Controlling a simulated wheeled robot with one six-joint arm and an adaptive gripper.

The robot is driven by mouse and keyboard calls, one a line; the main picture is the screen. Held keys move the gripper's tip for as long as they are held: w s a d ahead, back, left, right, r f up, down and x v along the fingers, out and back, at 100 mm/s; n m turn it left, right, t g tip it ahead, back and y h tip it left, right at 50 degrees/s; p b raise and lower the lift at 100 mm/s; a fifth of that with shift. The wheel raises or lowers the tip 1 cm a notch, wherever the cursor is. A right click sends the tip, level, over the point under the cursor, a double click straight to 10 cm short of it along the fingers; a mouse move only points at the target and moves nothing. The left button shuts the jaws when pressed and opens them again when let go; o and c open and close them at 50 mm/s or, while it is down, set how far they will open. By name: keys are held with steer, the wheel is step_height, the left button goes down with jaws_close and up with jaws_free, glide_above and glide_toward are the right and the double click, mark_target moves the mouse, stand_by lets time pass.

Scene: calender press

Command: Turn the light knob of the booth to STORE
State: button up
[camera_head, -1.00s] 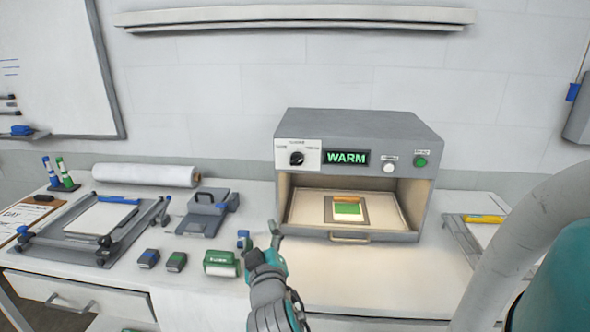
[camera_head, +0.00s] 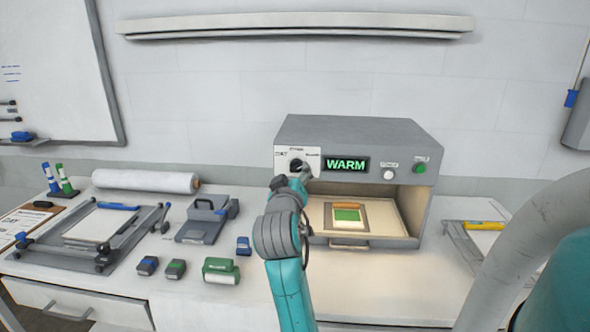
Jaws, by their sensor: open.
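The grey booth (camera_head: 365,131) stands on the bench, and its display (camera_head: 346,164) reads WARM in green. The black light knob (camera_head: 296,165) sits on a white plate (camera_head: 283,153) at the left of its front panel. The small labels around the knob are too blurred to read. My gripper (camera_head: 291,180) is open, just below and in front of the knob, and hides its lower edge. I cannot tell whether the fingers touch the knob.
Right of the display are a white button (camera_head: 389,175) and a green button (camera_head: 420,168). A lit tray (camera_head: 390,226) inside the booth holds a framed green and cream sample (camera_head: 347,215).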

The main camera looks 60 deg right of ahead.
mark_target(294, 169)
steer(key=shift+x, duration=2.15)
steer(key=c, duration=1.1)
steer(key=shift+c, duration=0.2)
steer(key=shift+n, duration=0.4)
steer(key=n, duration=0.5)
steer(key=shift+w+f+n, duration=0.1)
steer(key=shift+f+n, duration=0.05)
steer(key=shift+n, duration=0.15)
steer(key=n, duration=0.5)
steer(key=shift+f, duration=0.1)
steer(key=shift+n, duration=0.4)
